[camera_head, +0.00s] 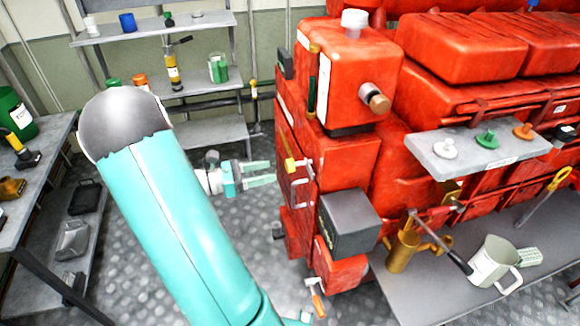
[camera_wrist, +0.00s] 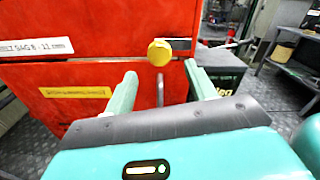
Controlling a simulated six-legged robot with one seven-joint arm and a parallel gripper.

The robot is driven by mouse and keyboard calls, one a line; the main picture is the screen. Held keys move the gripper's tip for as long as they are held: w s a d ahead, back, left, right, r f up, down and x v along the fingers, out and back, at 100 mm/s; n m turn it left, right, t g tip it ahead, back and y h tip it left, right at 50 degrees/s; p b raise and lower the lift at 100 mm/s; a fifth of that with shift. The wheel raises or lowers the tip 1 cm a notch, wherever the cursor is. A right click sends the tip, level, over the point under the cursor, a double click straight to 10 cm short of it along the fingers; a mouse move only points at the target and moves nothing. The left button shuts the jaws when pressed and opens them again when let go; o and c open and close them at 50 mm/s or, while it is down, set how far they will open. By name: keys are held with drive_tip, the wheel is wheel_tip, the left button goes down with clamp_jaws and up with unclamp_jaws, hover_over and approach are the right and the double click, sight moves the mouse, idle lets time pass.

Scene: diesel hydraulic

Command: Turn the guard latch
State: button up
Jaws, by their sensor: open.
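A latch with a yellow knob (camera_head: 291,164) sits on the left side of the red engine (camera_head: 345,160). In the wrist view the yellow knob (camera_wrist: 159,52) shows just beyond and between my fingertips, with a grey bar (camera_wrist: 160,90) below it. My gripper (camera_head: 272,173) is open, its two green fingers pointing right at the latch. In the head view a gap shows between the fingertips and the knob. In the wrist view my gripper (camera_wrist: 160,72) holds nothing. I cannot tell how far the latch is turned.
A dark grey box (camera_head: 348,222) juts from the engine below and right of the latch. A bench (camera_head: 440,300) with a jug (camera_head: 492,265) stands at the right. Shelves (camera_head: 150,28) stand behind. Patterned metal floor lies open below my gripper.

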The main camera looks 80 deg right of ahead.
sight(290, 167)
drive_tip(key=x, duration=0.7)
drive_tip(key=shift+s+d, duration=0.15)
drive_tip(key=shift+s, duration=0.2)
drive_tip(key=c, duration=1)
